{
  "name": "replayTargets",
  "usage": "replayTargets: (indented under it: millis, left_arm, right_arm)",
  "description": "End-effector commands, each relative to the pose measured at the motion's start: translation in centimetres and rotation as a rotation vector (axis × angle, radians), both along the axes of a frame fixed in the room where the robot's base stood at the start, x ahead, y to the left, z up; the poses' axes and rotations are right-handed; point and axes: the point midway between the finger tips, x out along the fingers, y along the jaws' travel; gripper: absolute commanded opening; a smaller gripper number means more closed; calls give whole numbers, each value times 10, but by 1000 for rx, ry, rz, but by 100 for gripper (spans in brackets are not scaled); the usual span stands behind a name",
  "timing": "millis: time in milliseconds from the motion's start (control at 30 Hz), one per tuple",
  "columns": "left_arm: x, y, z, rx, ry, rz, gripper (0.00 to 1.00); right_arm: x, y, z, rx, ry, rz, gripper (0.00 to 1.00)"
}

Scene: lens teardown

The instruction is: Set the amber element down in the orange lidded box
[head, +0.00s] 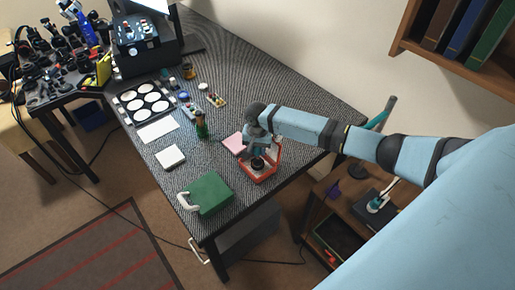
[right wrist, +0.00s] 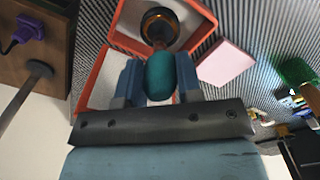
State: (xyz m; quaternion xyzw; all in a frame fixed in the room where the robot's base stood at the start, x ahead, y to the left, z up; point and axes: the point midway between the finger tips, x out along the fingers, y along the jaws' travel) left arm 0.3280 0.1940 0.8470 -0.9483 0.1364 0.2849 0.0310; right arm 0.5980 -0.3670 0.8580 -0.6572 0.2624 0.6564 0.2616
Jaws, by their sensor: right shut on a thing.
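The orange lidded box (head: 272,174) stands open near the right edge of the table, and its orange walls and pale lining also show in the right wrist view (right wrist: 128,45). My right gripper (head: 257,147) is over the box. In the right wrist view the gripper (right wrist: 159,78) is shut on a teal bulb-shaped tool (right wrist: 160,76). The amber element (right wrist: 160,27), a dark round disc with an amber rim, shows at the far end of the tool, within the box outline. I cannot tell whether it touches the box floor. My left gripper is out of view.
A pink pad (head: 234,143) lies beside the box. A low shelf stands right of the table.

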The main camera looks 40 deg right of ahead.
Motion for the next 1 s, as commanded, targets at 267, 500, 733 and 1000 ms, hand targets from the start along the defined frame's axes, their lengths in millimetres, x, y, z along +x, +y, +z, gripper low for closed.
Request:
replayTargets:
  millis: [267, 500, 733, 1000]
  left_arm:
    - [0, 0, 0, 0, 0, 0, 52]
    - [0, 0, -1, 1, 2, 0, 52]
    - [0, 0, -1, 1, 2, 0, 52]
    - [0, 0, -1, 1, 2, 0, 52]
  right_arm:
    - [0, 0, -3, 1, -1, 0, 12]
    - [0, 0, -6, 0, 0, 0, 12]
    - [0, 0, -9, 1, 1, -1, 12]
    - [0, 0, -12, 1, -1, -1, 12]
